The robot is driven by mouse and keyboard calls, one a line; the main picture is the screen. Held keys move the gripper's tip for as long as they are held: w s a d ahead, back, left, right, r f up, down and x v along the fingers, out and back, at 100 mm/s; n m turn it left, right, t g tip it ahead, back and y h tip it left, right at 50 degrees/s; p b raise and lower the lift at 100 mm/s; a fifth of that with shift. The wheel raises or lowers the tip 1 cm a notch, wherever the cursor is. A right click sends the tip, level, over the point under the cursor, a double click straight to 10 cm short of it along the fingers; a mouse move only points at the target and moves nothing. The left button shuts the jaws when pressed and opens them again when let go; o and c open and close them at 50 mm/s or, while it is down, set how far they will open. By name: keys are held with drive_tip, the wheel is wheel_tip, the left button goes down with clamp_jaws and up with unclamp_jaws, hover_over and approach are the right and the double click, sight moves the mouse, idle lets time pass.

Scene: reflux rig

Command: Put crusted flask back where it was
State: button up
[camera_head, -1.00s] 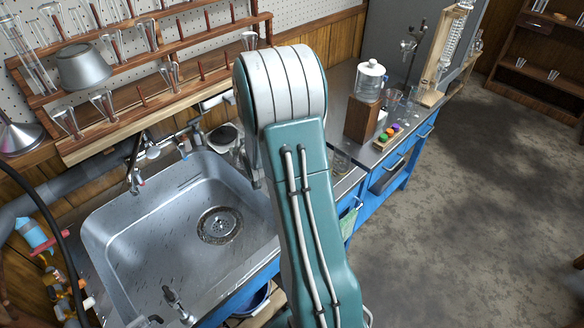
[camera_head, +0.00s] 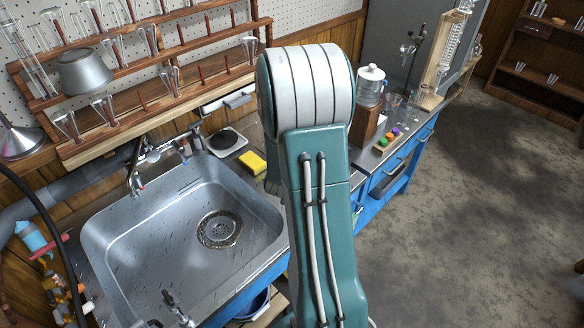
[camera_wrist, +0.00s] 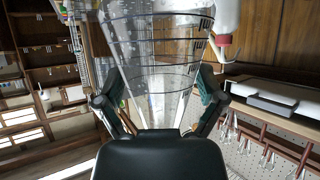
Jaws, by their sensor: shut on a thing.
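A clear conical glass flask with dark graduation marks (camera_wrist: 160,75) fills the upper middle of the wrist view. My gripper (camera_wrist: 158,90) has its dark fingers on both sides of the glass, shut on it. The flask looks empty; I cannot make out any crust on it. In the head view my arm hides both the gripper and the flask. A wooden drying rack (camera_head: 145,88) with several upturned glass flasks and some bare pegs hangs on the pegboard above the sink.
A steel sink (camera_head: 150,235) lies left of my arm. A small hotplate (camera_head: 227,141) and a yellow sponge (camera_head: 252,162) sit behind it. Right of my arm, the counter holds a lidded glass jar (camera_head: 370,88), a row of coloured stoppers (camera_head: 388,140) and a glassware stand (camera_head: 442,60). Open floor lies right.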

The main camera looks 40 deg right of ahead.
drive_tip(key=w+d+f, duration=0.2)
drive_tip(key=w+f, duration=0.1)
drive_tip(key=w+d+f, duration=0.6)
drive_tip(key=w, duration=0.1)
drive_tip(key=shift+d+f, duration=0.1)
drive_tip(key=shift+f, duration=0.25)
wheel_tip(320, 180, down, 3)
drive_tip(key=shift+r, duration=0.1)
drive_tip(key=o, duration=1)
